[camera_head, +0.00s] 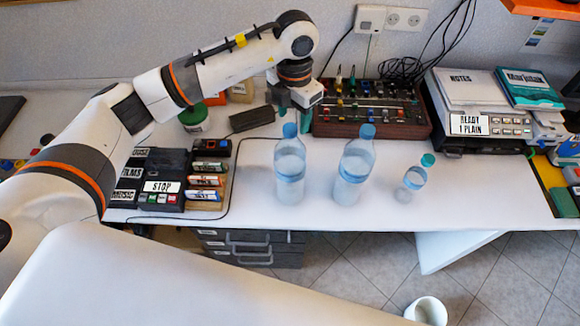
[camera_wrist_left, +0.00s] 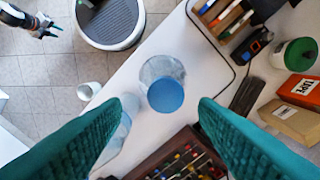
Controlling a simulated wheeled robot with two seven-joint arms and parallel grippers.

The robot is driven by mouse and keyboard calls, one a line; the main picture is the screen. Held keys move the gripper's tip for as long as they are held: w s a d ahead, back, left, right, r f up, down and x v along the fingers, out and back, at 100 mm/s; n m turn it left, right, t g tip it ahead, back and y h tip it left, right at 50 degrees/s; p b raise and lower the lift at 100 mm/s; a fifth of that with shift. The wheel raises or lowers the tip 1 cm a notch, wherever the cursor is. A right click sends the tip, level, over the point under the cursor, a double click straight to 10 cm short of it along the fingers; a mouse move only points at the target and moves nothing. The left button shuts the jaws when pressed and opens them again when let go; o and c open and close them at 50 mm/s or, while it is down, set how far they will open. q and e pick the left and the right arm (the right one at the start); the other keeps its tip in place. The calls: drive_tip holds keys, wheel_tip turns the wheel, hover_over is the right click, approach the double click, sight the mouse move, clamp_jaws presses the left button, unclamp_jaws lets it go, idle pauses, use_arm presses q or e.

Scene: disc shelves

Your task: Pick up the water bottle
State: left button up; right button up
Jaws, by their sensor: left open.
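Two tall clear water bottles with blue caps stand upright on the white table: the left one (camera_head: 290,170) and the middle one (camera_head: 354,172). A smaller bottle (camera_head: 413,181) with a teal cap stands to their right. My left gripper (camera_head: 293,108) is above and just behind the left bottle's cap. In the left wrist view its teal fingers (camera_wrist_left: 160,103) are spread, with a blue cap (camera_wrist_left: 166,95) between them from above, apart from both. Another bottle is partly hidden by the left-hand finger. My right gripper (camera_wrist_left: 52,26) appears small, away from the table, its fingertips apart.
A control panel (camera_head: 370,125) with knobs stands behind the bottles. A cable lies around the rack. A white bin (camera_head: 428,310) is on the floor.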

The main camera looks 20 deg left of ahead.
sight(291, 127)
use_arm(q)
drive_tip(key=shift+a+f+p, duration=0.1)
drive_tip(key=shift+f+p, duration=0.2)
drive_tip(key=shift+p, duration=0.05)
drive_tip(key=f, duration=0.1)
drive_tip(key=f+p, duration=0.2)
drive_tip(key=shift+s+a+f, duration=0.1)
drive_tip(key=shift+a+f, duration=0.15)
drive_tip(key=shift+f, duration=0.55)
clamp_jaws()
idle(0.4)
drive_tip(key=shift+w+r, duration=0.15)
drive_tip(key=shift+w, duration=0.05)
